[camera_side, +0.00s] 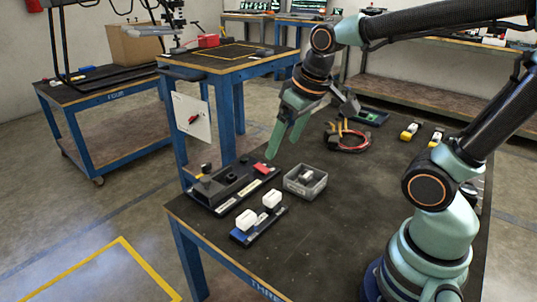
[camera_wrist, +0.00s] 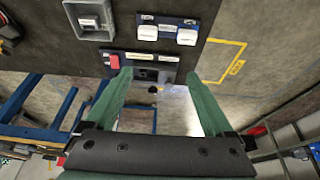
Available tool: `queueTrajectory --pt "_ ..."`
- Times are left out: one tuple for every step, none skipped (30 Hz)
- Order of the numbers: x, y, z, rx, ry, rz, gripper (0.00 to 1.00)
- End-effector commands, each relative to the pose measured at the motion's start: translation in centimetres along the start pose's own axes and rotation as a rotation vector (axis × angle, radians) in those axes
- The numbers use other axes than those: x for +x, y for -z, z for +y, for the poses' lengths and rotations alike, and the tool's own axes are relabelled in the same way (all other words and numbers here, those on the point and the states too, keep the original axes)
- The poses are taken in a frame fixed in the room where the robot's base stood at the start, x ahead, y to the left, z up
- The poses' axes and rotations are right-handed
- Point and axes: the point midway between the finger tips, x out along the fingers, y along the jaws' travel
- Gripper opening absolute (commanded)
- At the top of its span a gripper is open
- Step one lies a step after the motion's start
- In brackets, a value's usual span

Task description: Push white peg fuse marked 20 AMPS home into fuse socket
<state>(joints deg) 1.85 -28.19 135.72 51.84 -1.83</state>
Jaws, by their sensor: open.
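Two white peg fuses stand in a blue-edged holder (camera_side: 258,232), a nearer one (camera_side: 246,219) and a farther one (camera_side: 272,198). In the wrist view they are at the top, one left (camera_wrist: 147,32) and one right (camera_wrist: 187,37). I cannot read which is marked 20 AMPS. The black socket fixture (camera_side: 225,190), with a red part (camera_side: 262,168) at one end, lies behind the holder; it also shows in the wrist view (camera_wrist: 150,58). Its socket opening is too small to make out. My gripper (camera_side: 281,147) is open and empty above the fixture's far end; its green fingers are apart (camera_wrist: 158,76).
A grey bin (camera_side: 291,187) with a whitish item inside stands right of the fixture. Cables with orange and red parts (camera_side: 348,140) and yellow-and-white items (camera_side: 409,132) lie farther back. The table's left edge runs close by the fixture. The table's middle is clear.

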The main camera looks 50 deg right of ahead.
Motion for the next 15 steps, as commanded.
queueTrajectory --pt "0.8 0.3 0.3 0.001 -0.002 -0.034 0.88" --pt "1.2 0.5 0.4 0.0 -0.002 -0.05 0.88" --pt "1.7 0.7 0.6 0.0 -0.003 -0.072 0.88" --pt "2.2 0.9 0.7 0.0 -0.003 -0.087 0.88" --pt "2.6 1.1 0.9 0.0 -0.003 -0.103 0.88" --pt "3.2 1.3 1.1 0.001 -0.003 -0.124 0.88" --pt "3.7 1.4 1.2 0.001 -0.003 -0.141 0.88" --pt "4.2 1.5 1.4 0.0 -0.003 -0.156 0.88" --pt "4.8 1.7 1.6 0.0 -0.002 -0.177 0.88" --pt "5.4 1.8 1.7 0.0 -0.002 -0.193 0.88" --pt "5.9 1.9 1.9 0.0 -0.001 -0.208 0.88" --pt "6.6 1.9 2.0 0.0 0.0 -0.229 0.88" --pt "7.1 2.0 2.2 0.001 0.001 -0.243 0.88" --pt "7.6 2.0 2.3 0.001 0.002 -0.258 0.88" --pt "8.3 2.1 2.5 0.0 0.003 -0.275 0.88"
